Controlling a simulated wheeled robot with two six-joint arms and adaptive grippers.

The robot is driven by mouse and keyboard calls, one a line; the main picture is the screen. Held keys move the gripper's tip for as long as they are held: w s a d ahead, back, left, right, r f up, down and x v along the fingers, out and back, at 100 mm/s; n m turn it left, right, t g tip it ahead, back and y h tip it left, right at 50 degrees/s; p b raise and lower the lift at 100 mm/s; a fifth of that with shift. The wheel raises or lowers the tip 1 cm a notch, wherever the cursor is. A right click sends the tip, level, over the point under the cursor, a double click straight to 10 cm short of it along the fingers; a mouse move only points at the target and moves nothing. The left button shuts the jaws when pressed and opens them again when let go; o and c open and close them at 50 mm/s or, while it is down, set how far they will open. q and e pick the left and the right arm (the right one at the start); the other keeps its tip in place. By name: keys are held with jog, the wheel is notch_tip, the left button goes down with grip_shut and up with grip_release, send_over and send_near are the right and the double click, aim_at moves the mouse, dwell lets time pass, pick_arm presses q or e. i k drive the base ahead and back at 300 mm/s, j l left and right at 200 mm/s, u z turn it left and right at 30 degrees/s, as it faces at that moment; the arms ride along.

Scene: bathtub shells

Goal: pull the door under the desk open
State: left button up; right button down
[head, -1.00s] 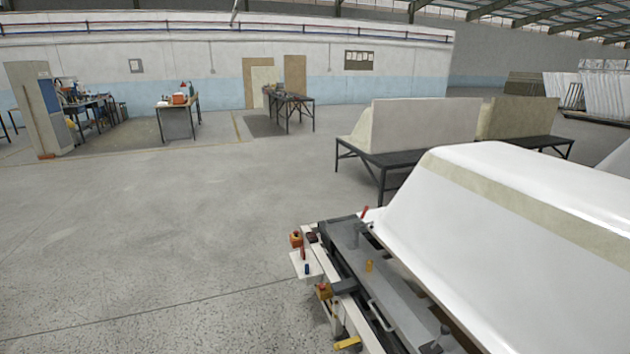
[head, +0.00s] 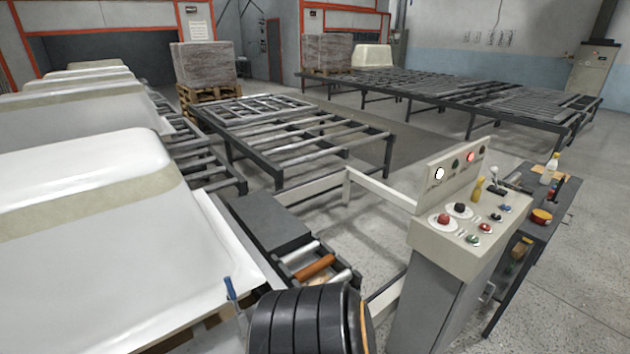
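A beige control desk (head: 455,245) with buttons, a small lever and an upright lamp panel stands at the right of the head view. A grey cabinet body (head: 428,305) is under it, cut off by the bottom edge of the view. I cannot make out a door on the visible side of the cabinet, nor whether one is open. A small light handle-like part (head: 488,292) shows at the cabinet's right edge. Neither of my grippers is in view.
A dark side table (head: 545,212) with a bottle and tools adjoins the desk on the right. White tub shells (head: 75,200) fill the left. A roller frame (head: 290,140) stands behind, with a light rail (head: 380,190) near the desk. Grey floor is clear at far right.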

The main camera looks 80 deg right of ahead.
aim_at(470, 295)
jog(key=j+z, duration=0.15)
jog(key=z, duration=3.95)
jog(key=i+u, duration=0.1)
jog(key=u, duration=0.45)
jog(key=i+l+u, duration=0.1)
jog(key=i+l, duration=0.15)
jog(key=i+l+u, duration=0.15)
jog(key=l, duration=0.3)
jog(key=i+l+u, duration=0.1)
jog(key=i+l, duration=0.2)
jog(key=i+l+u, duration=0.15)
jog(key=l, duration=0.3)
jog(key=i+l+u, duration=0.1)
jog(key=l, duration=0.35)
jog(key=i, duration=0.1)
